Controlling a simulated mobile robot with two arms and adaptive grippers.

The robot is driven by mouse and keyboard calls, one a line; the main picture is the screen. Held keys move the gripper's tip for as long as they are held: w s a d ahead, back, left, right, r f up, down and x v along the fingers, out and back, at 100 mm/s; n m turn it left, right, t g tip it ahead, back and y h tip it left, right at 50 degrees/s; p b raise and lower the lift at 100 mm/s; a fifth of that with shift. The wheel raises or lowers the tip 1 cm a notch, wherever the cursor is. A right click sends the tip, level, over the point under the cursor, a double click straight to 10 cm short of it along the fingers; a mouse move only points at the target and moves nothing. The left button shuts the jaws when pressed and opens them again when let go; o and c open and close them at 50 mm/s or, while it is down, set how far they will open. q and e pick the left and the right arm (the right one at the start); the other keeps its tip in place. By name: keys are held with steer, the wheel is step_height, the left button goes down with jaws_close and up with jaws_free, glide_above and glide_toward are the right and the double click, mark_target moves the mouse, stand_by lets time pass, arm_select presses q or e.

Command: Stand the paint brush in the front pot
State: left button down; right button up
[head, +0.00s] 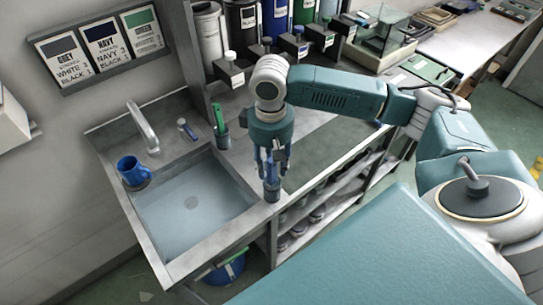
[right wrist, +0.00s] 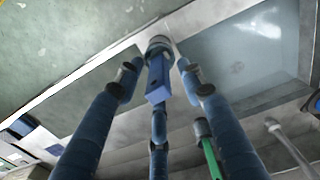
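The front pot (head: 272,191) is a small grey cup on the strip of counter just right of the sink. The paint brush has a blue handle (right wrist: 158,88) and stands upright with its lower end in that pot, which shows beyond it in the right wrist view (right wrist: 158,48). My right gripper (head: 271,163) is directly above the pot, pointing down. Its fingers are spread around the handle, with gaps visible at the sides. The bristles are hidden. My left gripper is out of view.
A back pot (head: 223,140) holds a green-handled brush (head: 218,117). The sink (head: 190,203) holds water, with a blue mug (head: 133,171) on its left rim and a tap (head: 142,128) behind. Several canisters line the back. The counter right of my gripper is clear.

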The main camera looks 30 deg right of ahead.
step_height(320, 180, up, 12)
stand_by(0.6)
stand_by(0.7)
